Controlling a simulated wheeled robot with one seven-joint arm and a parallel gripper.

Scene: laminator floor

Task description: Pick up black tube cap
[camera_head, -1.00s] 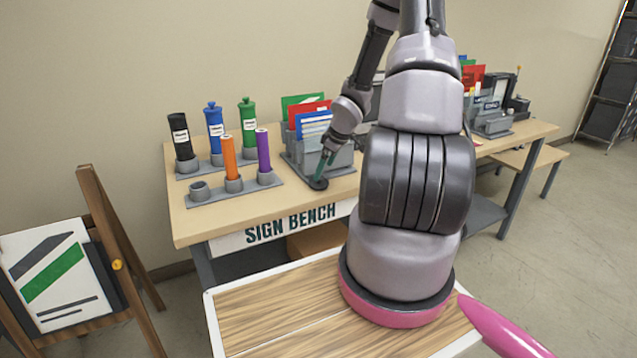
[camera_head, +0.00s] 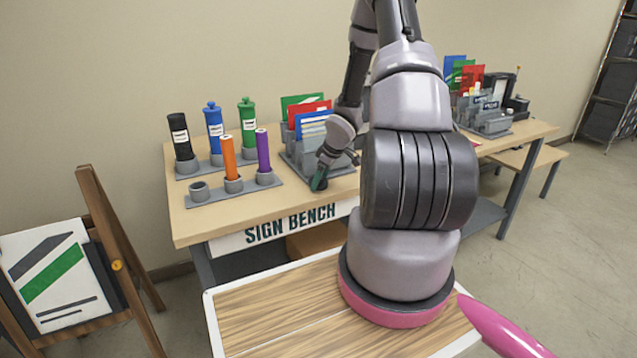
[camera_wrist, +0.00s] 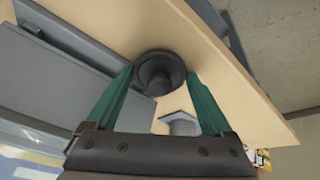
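The black tube cap (camera_wrist: 159,76) is a round, stepped dark disc on the light bench top, seen from above in the wrist view. In the head view my gripper mostly hides it, near the bench's front edge. My gripper (camera_head: 319,180) points down at it there. In the wrist view the two green fingers (camera_wrist: 160,82) are apart, one on each side of the cap, with tips close to its rim. I cannot tell whether they touch it. The black tube (camera_head: 180,135) stands upright at the back left of the bench (camera_head: 225,212).
The blue (camera_head: 214,130) and green (camera_head: 248,125) tubes stand in the back holder. Orange (camera_head: 229,157) and purple (camera_head: 263,150) tubes stand in front, beside an empty socket (camera_head: 199,190). A grey file rack (camera_head: 293,150) is close behind my gripper. An easel (camera_head: 110,260) stands at left.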

